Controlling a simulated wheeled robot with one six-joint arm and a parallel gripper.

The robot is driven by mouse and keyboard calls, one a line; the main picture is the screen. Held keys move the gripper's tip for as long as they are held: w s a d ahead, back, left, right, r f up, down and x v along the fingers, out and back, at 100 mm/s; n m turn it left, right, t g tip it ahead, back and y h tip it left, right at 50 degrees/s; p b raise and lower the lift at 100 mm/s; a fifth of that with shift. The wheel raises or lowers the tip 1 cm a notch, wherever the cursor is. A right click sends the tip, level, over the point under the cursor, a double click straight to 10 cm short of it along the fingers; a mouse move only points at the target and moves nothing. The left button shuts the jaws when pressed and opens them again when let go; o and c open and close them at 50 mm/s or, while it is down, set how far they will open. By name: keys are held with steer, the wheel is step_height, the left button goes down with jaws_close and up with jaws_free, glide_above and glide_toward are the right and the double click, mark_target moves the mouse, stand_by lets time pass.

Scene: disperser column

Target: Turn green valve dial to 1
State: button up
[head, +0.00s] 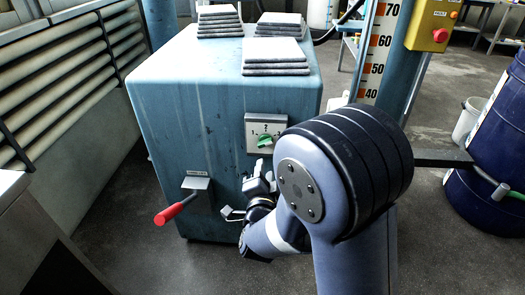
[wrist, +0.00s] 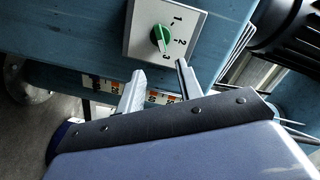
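The green valve dial (head: 265,140) sits on a pale square plate (head: 252,147) on the front of the blue cabinet. In the wrist view the green dial (wrist: 160,37) shows close up on the plate (wrist: 136,42) marked 1, 2 and 3. Its white-tipped end appears to point toward the 3, though this is hard to be sure of. My gripper (wrist: 160,80) is open and empty, with its two fingers apart just below the plate and not touching the dial. In the head view my gripper (head: 262,172) is just under the plate, partly hidden by my arm.
A red-handled lever (head: 175,209) sticks out of the cabinet (head: 190,110) at lower left. A yellow button box (head: 432,25) and a numbered scale (head: 377,50) stand at right. A dark blue drum (head: 490,160) is at far right. Grey plates lie on the cabinet top.

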mark_target(265, 142)
steer(key=w, duration=1.1)
steer(key=shift+w+f+m+t+h+b, duration=0.3)
steer(key=shift+w+f+b, duration=0.05)
steer(key=shift+b, duration=0.05)
steer(key=shift+a, duration=0.1)
steer(key=shift+c, duration=0.2)
jaws_close()
